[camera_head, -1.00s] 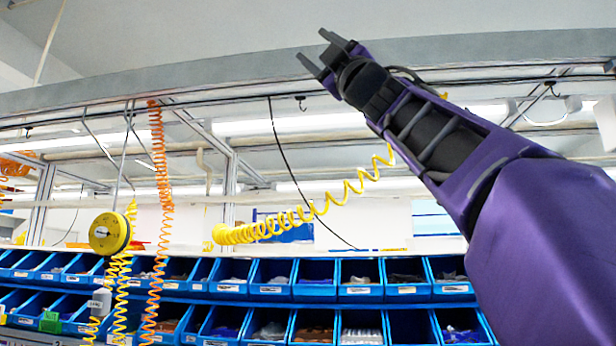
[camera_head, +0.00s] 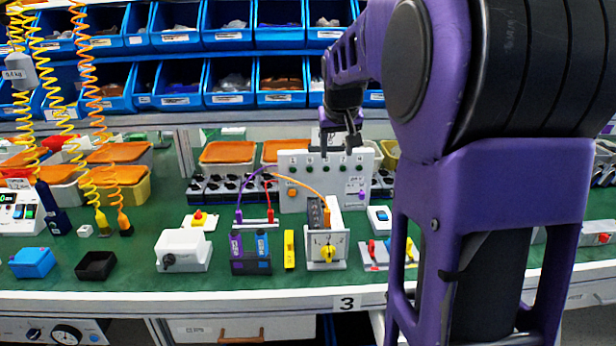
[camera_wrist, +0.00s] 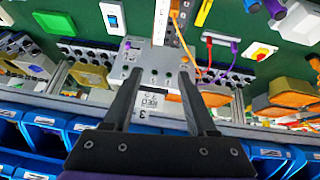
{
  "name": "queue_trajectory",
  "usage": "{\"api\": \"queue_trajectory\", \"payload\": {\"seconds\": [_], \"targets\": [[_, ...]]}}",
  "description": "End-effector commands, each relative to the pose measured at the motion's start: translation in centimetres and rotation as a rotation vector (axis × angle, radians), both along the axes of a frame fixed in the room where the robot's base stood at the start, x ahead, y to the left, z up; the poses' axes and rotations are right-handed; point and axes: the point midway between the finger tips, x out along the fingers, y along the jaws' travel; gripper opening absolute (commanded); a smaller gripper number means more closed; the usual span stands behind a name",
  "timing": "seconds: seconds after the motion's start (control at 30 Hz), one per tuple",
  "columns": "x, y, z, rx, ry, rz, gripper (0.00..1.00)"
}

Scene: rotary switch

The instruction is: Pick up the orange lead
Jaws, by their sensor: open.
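The switch box (camera_head: 327,252) has a white face with a yellow knob. The orange lead (camera_wrist: 184,45) shows there beyond the fingertips, to the upper right.
Blue bins (camera_head: 225,84) line the back. A red plug (camera_head: 270,215) and the purple plug (camera_head: 239,215) stand left of the switch box. Coiled cables (camera_head: 92,100) hang at the left. A white box (camera_head: 183,250) and a yellow block (camera_head: 289,250) stand on the green bench.

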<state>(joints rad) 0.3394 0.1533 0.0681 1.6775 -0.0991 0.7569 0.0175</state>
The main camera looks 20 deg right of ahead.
Motion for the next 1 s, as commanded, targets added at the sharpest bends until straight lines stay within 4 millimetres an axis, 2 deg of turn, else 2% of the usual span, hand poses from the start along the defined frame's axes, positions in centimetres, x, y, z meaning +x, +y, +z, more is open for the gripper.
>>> {"api": "queue_trajectory", "payload": {"seconds": [0.03,0.1,0.23,0.7,0.83,1.0], "targets": [[-1.1,0.2,-1.6,0.041,0.05,-0.013,0.57],[-2.2,0.8,-3.1,0.084,0.099,-0.021,0.57],[-2.9,1.3,-4.7,0.118,0.139,-0.025,0.57],[0.5,0.3,-13.4,0.119,0.14,-0.024,0.57],[1.2,0.1,-14.9,0.118,0.138,-0.025,0.57],[1.6,0.0,-15.7,0.117,0.136,-0.024,0.57]]}}
